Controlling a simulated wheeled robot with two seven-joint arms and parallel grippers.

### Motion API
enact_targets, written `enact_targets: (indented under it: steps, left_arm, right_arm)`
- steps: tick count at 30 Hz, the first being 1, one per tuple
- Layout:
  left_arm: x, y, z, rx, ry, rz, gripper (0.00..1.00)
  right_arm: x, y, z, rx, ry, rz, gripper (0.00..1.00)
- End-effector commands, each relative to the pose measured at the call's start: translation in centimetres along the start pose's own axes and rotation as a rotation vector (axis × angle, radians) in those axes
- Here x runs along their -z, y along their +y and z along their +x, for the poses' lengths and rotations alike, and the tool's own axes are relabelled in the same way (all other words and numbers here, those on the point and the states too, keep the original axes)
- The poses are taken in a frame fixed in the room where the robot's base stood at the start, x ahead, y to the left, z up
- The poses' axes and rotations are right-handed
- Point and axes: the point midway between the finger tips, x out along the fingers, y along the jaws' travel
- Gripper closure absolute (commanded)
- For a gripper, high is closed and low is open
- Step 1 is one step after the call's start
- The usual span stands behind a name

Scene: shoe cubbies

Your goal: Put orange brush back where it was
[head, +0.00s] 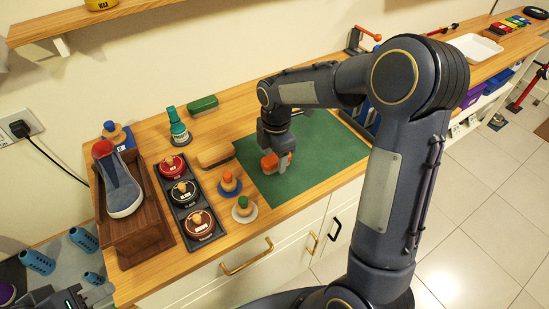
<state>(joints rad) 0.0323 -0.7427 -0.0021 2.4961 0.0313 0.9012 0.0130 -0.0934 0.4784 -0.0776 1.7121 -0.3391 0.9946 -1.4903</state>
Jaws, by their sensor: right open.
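An orange-red piece (269,162) shows on the green mat (290,190), right at the fingers of my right gripper (279,166). The gripper points down over the mat with its jaws open and partly hides the piece. A small round brush-like thing with an orange top (229,180) stands on a blue-grey disc left of the mat. I cannot tell for sure which of these two is the orange brush. A similar one with a green top (243,205) stands on a pale disc nearby. My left gripper (66,300) is cut off at the bottom left corner.
A dark tray (188,207) holds 3 round tins. A wooden stand (137,232) bears a grey shoe (121,190). A tan block (215,155), a teal bottle (178,125) and a green brush (203,105) are behind. My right arm hides part of the counter.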

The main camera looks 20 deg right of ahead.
Motion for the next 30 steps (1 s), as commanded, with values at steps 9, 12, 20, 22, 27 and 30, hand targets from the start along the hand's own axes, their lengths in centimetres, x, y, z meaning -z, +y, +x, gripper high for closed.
enact_targets:
  steps: [9, 12, 20, 22, 27, 30]
  left_arm:
    - [0.1, 0.1, -0.1, 0.0, 0.0, 0.0, 0.64]
    - [0.1, 0.1, -0.2, 0.0, 0.0, 0.0, 0.64]
    - [0.1, 0.1, -0.3, 0.0, 0.0, 0.0, 0.64]
    - [0.1, 0.1, -0.3, 0.0, 0.0, 0.0, 0.64]
    - [0.1, 0.1, -0.3, 0.0, 0.0, 0.0, 0.64]
    - [0.1, 0.1, -0.3, 0.0, 0.0, 0.0, 0.64]
  right_arm:
    - [0.0, 0.1, -7.0, -0.006, 0.001, 0.0, 0.44]
    - [0.0, 0.1, -8.7, -0.004, 0.0, 0.0, 0.44]
    - [-0.1, -0.7, -11.1, -0.012, 0.009, 0.039, 0.44]
    - [-0.2, -2.0, -11.9, -0.037, 0.03, 0.129, 0.44]
    - [0.0, -8.8, -13.7, -0.132, 0.158, 0.582, 0.44]
    - [0.9, -13.5, -13.8, -0.176, 0.274, 0.918, 0.44]
